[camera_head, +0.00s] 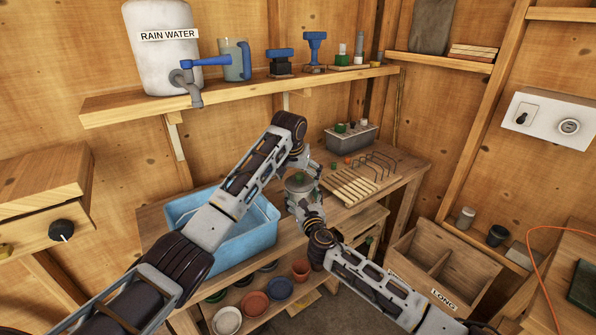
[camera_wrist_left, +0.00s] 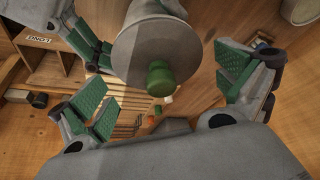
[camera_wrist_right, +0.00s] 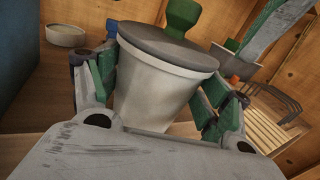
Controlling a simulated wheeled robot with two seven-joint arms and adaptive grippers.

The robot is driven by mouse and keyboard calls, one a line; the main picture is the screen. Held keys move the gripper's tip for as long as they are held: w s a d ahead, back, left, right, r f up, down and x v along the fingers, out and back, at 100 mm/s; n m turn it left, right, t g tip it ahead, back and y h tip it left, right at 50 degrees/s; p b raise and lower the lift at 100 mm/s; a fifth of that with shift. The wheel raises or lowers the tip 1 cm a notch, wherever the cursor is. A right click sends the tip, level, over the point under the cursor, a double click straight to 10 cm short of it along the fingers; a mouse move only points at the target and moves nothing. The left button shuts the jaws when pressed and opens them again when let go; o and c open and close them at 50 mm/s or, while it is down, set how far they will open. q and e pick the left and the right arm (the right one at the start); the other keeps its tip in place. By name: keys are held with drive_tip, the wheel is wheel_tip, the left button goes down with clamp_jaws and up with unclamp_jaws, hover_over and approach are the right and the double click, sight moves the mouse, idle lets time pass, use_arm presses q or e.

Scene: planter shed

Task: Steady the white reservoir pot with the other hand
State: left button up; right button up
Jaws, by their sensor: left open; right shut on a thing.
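The white reservoir pot (camera_wrist_right: 155,88) stands upright in the right wrist view, with a grey lid (camera_wrist_right: 165,45) and green knob (camera_wrist_right: 183,18). It is small and partly hidden by my arms in the head view. My right gripper (camera_head: 302,203) is shut on its side wall, a green pad on each side. My left gripper (camera_wrist_left: 165,90) is open just above and beside the pot. In the left wrist view the lid (camera_wrist_left: 140,45) and knob (camera_wrist_left: 159,78) show between and beyond its spread fingers. I see no left finger clearly touching the pot.
A blue basin (camera_head: 245,240) is left of the pot on the bench. A slatted wooden rack (camera_head: 350,186) and grey caddy (camera_head: 350,138) lie right and behind. Saucers (camera_head: 254,303) sit on the lower shelf. A crate marked LONG (camera_head: 447,275) stands at the right.

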use_arm(q)
drive_tip(key=shift+w+f, duration=0.2)
drive_tip(key=shift+f, duration=0.3)
drive_tip(key=c, duration=1.1)
